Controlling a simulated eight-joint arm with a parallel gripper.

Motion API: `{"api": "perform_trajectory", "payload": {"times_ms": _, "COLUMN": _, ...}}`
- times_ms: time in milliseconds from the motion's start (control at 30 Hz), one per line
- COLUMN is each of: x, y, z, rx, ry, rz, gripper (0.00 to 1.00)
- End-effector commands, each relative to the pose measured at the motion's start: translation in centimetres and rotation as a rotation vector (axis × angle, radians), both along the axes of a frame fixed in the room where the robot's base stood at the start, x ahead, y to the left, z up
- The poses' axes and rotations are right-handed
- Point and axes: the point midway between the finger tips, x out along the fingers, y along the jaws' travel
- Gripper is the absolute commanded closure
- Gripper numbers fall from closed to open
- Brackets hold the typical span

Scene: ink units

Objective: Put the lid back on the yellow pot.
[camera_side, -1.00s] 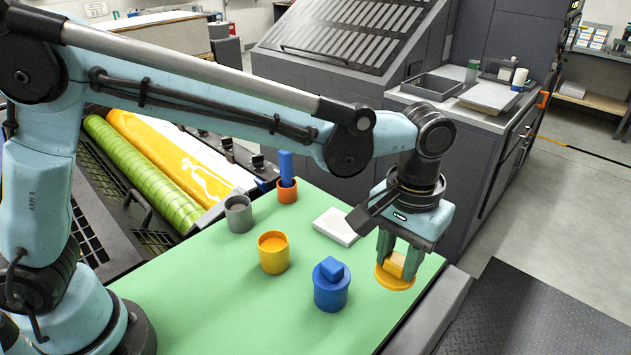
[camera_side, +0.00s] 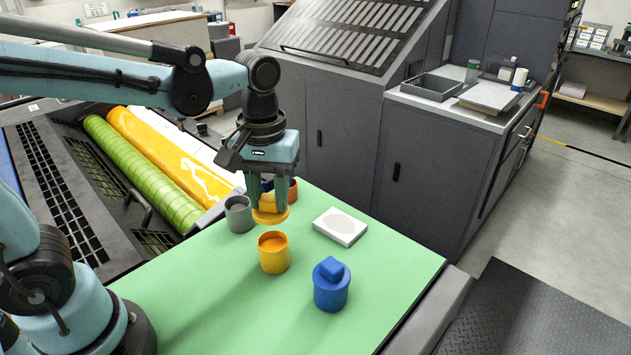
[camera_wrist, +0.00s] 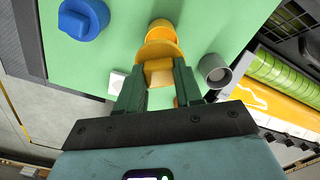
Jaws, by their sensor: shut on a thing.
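The yellow pot (camera_side: 273,256) stands upright and uncovered on the green table, and orange-yellow contents show inside. My gripper (camera_side: 268,203) is shut on the block handle of the yellow lid (camera_side: 270,217). The lid is held in the air, close above and behind the pot as the side view shows it, apart from its rim. In the wrist view the lid (camera_wrist: 161,50) lies between my fingers (camera_wrist: 159,84) and partly overlaps the yellow pot (camera_wrist: 160,28).
A grey pot (camera_side: 238,214) stands left of the gripper. A blue pot (camera_side: 331,290) with a block-handled lid stands front right. A white pad (camera_side: 340,227) lies right; the table front is clear.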

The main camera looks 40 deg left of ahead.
Motion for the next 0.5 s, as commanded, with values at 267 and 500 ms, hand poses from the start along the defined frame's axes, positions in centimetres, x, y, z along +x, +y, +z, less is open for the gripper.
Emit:
{"api": "perform_trajectory", "payload": {"times_ms": 267, "x": -0.1, "y": 0.2, "z": -1.5, "rx": 0.000, "ry": 0.000, "rz": 0.007, "gripper": 0.94}}
{"api": "perform_trajectory", "payload": {"times_ms": 500, "x": -0.1, "y": 0.2, "z": -3.6, "rx": 0.000, "ry": 0.000, "rz": 0.006, "gripper": 0.94}}
